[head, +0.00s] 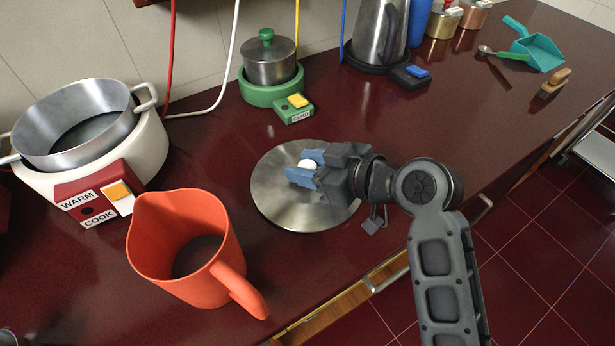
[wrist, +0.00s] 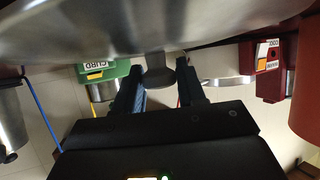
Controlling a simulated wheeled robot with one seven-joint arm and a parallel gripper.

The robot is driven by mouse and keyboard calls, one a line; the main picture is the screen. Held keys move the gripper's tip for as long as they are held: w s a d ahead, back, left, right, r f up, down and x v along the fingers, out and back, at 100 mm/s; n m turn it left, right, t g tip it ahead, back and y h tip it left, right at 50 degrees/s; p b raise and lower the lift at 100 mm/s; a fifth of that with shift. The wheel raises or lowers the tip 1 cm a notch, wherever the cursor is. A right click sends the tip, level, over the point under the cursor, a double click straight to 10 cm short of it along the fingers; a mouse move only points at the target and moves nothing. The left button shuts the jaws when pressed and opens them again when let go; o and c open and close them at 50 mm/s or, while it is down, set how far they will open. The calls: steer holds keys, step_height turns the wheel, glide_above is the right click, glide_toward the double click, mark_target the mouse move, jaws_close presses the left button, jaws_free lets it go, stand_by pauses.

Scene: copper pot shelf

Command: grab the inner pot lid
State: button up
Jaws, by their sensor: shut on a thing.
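The inner pot lid (head: 275,200) is a wide, round, brushed-metal disc over the dark red counter, right of the cooker. Its small pale knob (head: 307,163) shows between the blue fingertips of my gripper (head: 304,168), which is shut on it from the right side. In the wrist view the lid (wrist: 110,25) fills the top edge and its knob (wrist: 158,72) lies between the two fingers. I cannot tell whether the lid rests on the counter or is slightly raised. The inner pot (head: 75,130), grey metal with handles, sits uncovered in the white cooker (head: 140,150).
An orange jug (head: 180,250) stands near the front, left of the lid. A small metal pot on a green base (head: 262,92) stands behind it. A kettle (head: 378,35), teal dustpan (head: 538,50) and brush (head: 552,84) are farther right. Counter between lid and kettle is clear.

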steer(key=c, duration=0.4)
steer(key=shift+c, duration=0.4)
steer(key=shift+r, duration=0.1)
